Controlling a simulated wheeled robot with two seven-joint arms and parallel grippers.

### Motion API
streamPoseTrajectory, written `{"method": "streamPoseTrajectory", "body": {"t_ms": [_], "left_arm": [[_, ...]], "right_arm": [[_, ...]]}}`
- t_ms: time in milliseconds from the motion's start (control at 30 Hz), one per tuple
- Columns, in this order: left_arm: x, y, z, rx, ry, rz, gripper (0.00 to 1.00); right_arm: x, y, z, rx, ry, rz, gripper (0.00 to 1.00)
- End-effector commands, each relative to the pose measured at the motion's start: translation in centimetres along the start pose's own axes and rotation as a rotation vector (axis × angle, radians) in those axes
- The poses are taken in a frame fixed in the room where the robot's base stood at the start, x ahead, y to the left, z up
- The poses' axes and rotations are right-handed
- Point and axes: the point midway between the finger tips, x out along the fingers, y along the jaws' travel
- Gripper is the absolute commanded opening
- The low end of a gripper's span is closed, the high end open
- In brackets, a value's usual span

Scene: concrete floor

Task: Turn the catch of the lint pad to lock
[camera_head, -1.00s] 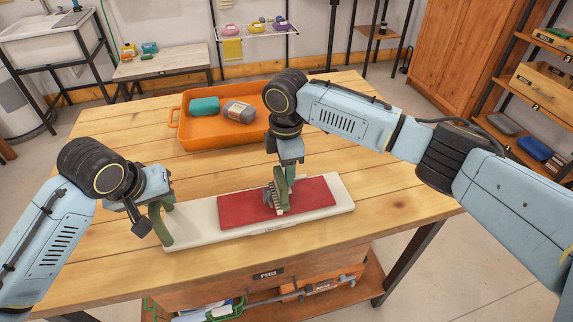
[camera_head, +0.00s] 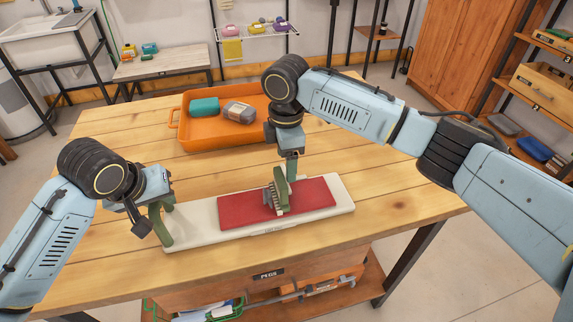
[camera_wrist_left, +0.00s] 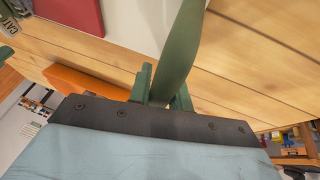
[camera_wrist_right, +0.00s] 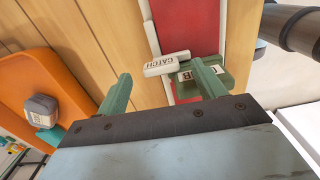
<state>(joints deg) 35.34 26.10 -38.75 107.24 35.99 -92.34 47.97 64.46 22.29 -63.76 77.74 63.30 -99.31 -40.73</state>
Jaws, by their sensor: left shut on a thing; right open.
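The lint pad is a long white board (camera_head: 335,207) with a red pad (camera_head: 318,196) on top, lying on the wooden table. A green curved handle (camera_wrist_left: 181,50) rises at the board's left end. It also shows in the head view (camera_head: 159,228). My left gripper (camera_wrist_left: 163,85) is shut on this handle. The small white catch (camera_wrist_right: 167,63), marked CATCH, lies over the red pad. My open right gripper (camera_wrist_right: 162,82) is close above the pad, with the catch between its fingertips in the right wrist view. I cannot tell whether a finger touches it.
An orange tray (camera_head: 186,145) holds a teal block (camera_head: 204,106) and a grey block (camera_head: 240,112) behind the board. The table (camera_head: 400,190) is bare to the right. A shelf with bins lies below the front edge. Shelving stands at the far right.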

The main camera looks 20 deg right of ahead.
Motion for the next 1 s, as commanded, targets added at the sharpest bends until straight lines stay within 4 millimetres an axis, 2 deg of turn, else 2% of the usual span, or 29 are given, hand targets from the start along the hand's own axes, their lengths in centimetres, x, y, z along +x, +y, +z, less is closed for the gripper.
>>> {"method": "streamPoseTrajectory", "body": {"t_ms": [33, 200, 433, 600, 1000], "left_arm": [[0.4, -0.2, 0.4, -0.001, -0.012, -0.007, 0.0], [0.4, -0.2, 0.4, -0.001, -0.012, -0.007, 0.0], [0.4, -0.2, 0.4, 0.0, -0.012, -0.006, 0.0], [0.4, -0.2, 0.4, 0.0, -0.012, -0.007, 0.0], [0.3, -0.2, 0.4, -0.001, -0.011, -0.007, 0.0]], "right_arm": [[-1.3, 0.1, -0.1, -0.001, 0.003, 0.005, 0.69], [-5.0, 0.0, 0.0, 0.0, 0.001, 0.004, 0.69], [-8.5, 0.0, 0.0, 0.001, 0.002, 0.004, 0.69], [-9.3, -0.1, 0.0, 0.001, 0.001, 0.001, 0.69], [-9.3, -0.1, 0.0, 0.001, 0.001, 0.001, 0.69]]}}
